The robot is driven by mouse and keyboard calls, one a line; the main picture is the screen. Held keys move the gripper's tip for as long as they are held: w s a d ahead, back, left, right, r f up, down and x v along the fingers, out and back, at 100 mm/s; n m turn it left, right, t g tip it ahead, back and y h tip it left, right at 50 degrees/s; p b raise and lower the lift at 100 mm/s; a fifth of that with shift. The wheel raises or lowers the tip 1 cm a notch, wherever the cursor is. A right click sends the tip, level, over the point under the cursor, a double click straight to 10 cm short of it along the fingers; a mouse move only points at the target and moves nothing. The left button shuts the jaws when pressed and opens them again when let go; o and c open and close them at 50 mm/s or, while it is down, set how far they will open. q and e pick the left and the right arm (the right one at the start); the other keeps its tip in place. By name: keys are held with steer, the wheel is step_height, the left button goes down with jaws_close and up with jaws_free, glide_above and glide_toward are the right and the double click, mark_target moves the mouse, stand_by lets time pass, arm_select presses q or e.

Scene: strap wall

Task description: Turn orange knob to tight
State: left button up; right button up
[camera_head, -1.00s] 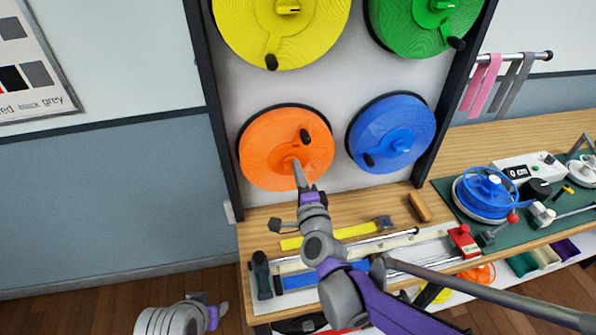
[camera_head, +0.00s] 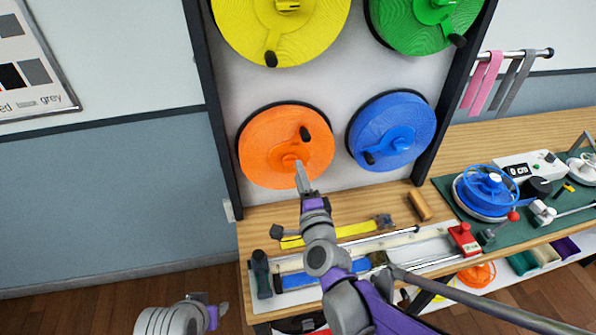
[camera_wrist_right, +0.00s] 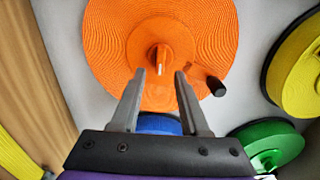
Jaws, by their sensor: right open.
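The orange knob is a large ridged orange disc (camera_head: 268,150) on the wall panel, with a raised centre and a black handle (camera_head: 305,133) at its upper right. In the right wrist view the orange disc (camera_wrist_right: 115,40) fills the top, with its centre grip (camera_wrist_right: 160,58) ahead of the fingers and its black handle (camera_wrist_right: 216,86) to the right. My right gripper (camera_wrist_right: 159,76) is open and empty, its fingers pointing at the centre grip. In the head view my right gripper (camera_head: 301,176) covers part of the disc's lower edge; contact cannot be told. My left gripper (camera_head: 217,312) hangs low at left, its jaws unclear.
The blue disc (camera_head: 393,118) sits right of the orange one, the yellow (camera_head: 300,45) and green (camera_head: 425,38) above. The wooden bench (camera_head: 350,205) below holds tools, a wooden block (camera_head: 420,205) and a blue reel (camera_head: 485,192).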

steer(key=s+d, duration=0.1)
steer(key=s, duration=0.7)
steer(key=shift+s+d+b, duration=0.2)
steer(key=shift+d+b, duration=0.1)
steer(key=shift+b, duration=0.05)
